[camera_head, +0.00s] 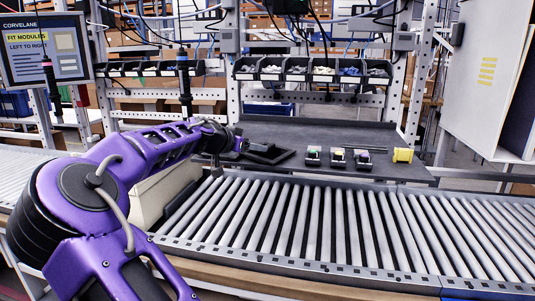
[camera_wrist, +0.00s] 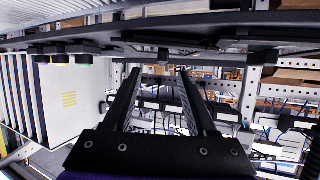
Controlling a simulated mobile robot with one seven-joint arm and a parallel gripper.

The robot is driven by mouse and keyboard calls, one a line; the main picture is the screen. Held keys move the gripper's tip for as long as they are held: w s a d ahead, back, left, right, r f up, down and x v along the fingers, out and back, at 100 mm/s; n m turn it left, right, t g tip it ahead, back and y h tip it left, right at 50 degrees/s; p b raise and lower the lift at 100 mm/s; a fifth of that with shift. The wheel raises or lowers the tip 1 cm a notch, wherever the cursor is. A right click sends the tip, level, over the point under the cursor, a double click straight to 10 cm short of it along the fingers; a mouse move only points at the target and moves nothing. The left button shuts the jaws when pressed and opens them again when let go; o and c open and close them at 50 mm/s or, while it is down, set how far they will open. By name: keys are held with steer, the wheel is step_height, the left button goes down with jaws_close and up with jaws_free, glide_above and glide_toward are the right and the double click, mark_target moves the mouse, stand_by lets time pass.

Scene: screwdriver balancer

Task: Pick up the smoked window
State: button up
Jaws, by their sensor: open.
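I cannot tell for sure which piece is the smoked window. Three small dark modules stand in a row on the dark bench: a left one (camera_head: 313,155) with a pale green top, a middle one (camera_head: 337,157) with a yellowish part, and a right one (camera_head: 362,159) with a darker top. In the head view my gripper (camera_head: 241,144) is left of the modules, beside a black tray-like frame (camera_head: 268,153).
A yellow block (camera_head: 402,155) stands right of the modules, and thin dark rods (camera_head: 365,149) lie behind them. A roller conveyor (camera_head: 330,220) runs in front of the bench. Parts bins (camera_head: 315,72) hang behind. A hanging screwdriver (camera_head: 184,85) is at the left.

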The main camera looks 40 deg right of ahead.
steer(key=shift+w+r+x, duration=0.1)
steer(key=shift+r+x, duration=0.05)
steer(key=shift+x, duration=1.75)
steer(key=shift+w+r+x, duration=0.15)
steer(key=shift+x, duration=1.75)
jaws_close()
